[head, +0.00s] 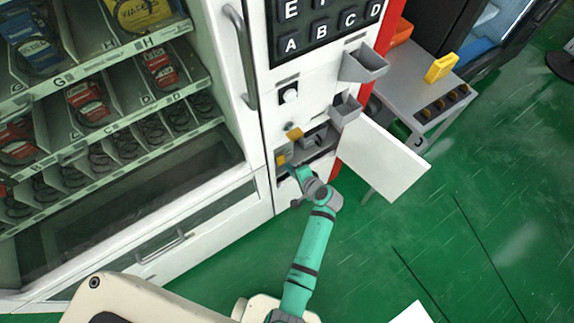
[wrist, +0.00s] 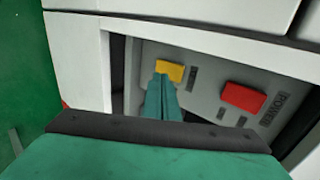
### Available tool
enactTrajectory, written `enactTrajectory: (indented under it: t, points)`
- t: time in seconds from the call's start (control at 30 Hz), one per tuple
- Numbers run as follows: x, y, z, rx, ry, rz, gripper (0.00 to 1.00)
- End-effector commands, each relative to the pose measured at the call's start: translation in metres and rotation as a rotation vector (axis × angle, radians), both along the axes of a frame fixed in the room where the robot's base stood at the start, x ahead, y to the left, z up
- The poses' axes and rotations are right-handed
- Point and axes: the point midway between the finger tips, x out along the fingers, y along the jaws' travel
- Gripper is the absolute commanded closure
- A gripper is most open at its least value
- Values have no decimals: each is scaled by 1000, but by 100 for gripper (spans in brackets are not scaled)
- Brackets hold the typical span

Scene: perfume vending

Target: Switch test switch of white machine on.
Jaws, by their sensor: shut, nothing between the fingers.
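The white machine (head: 275,120) has an open compartment low on its front. In the wrist view, a panel inside it holds a yellow switch (wrist: 172,68) and a red switch (wrist: 243,96). The word POWER stands beside the red one. The label beside the yellow one is too small to read. My gripper (wrist: 161,82) is shut and empty, with its fingertips at the yellow switch's lower edge, overlapping it in view; I cannot tell whether they touch. In the head view, my gripper (head: 293,171) reaches into the compartment's lower left.
An open white door (head: 383,158) juts out right of the compartment. Grey bins (head: 362,66) stick out above. A grey table (head: 405,75) with a yellow object (head: 440,68) stands right. The glass-fronted vending section (head: 110,120) is at left. Green floor (head: 440,230) is clear.

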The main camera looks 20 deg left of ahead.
Motion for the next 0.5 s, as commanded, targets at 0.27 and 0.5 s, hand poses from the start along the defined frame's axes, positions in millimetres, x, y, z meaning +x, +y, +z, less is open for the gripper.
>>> enactTrajectory:
  t: [0.27, 0.5]
  points:
    - [-30, -38, 29, 0, 0, 3, 100]
    - [-48, -65, 51, -1, 0, -2, 100]
